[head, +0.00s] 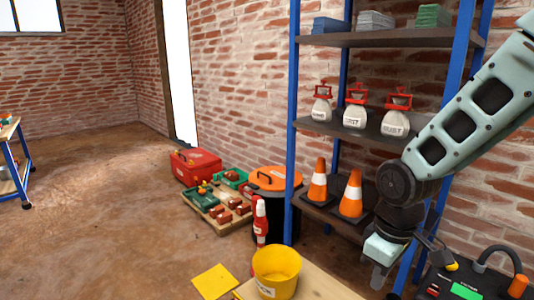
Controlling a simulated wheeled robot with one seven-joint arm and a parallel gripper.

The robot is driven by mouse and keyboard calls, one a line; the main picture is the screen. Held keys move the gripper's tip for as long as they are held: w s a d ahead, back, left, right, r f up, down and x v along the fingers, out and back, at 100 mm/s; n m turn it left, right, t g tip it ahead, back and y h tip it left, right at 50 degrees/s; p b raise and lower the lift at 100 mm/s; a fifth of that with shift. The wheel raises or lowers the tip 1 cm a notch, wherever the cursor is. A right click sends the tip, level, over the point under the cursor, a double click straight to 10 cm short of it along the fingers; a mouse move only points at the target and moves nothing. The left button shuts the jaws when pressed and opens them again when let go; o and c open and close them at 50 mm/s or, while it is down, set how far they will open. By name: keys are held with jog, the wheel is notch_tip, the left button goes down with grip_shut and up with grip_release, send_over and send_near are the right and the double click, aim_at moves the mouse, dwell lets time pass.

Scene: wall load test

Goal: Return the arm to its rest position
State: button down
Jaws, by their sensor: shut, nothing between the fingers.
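My arm comes in from the right edge and bends down in front of the blue-framed shelf. My gripper (378,277) hangs at its end, low in the head view, to the right of the yellow bucket. It points downward and its fingers are together with nothing between them. The fingertips are small and partly dark against the background, and the arm's wrist hides part of the shelf's lower right side.
A yellow bucket (276,274) stands on a wooden surface (318,284). A device with a green screen (466,291) is at bottom right. The shelf (366,126) holds several bags and two cones (352,194). A red toolbox (196,165) stands behind.

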jog(key=s+a+r, duration=0.3)
jog(key=s+a, duration=0.1)
jog(key=s, duration=0.5)
jog(key=s+a+r, duration=0.3)
jog(key=s+a, duration=0.2)
jog(key=s, duration=0.4)
notch_tip(320, 180, up, 30)
jog(key=p, duration=3.1)
jog(key=shift+w+d+r, duration=0.2)
jog(key=shift+w+d, duration=0.1)
jog(key=shift+w, duration=0.15)
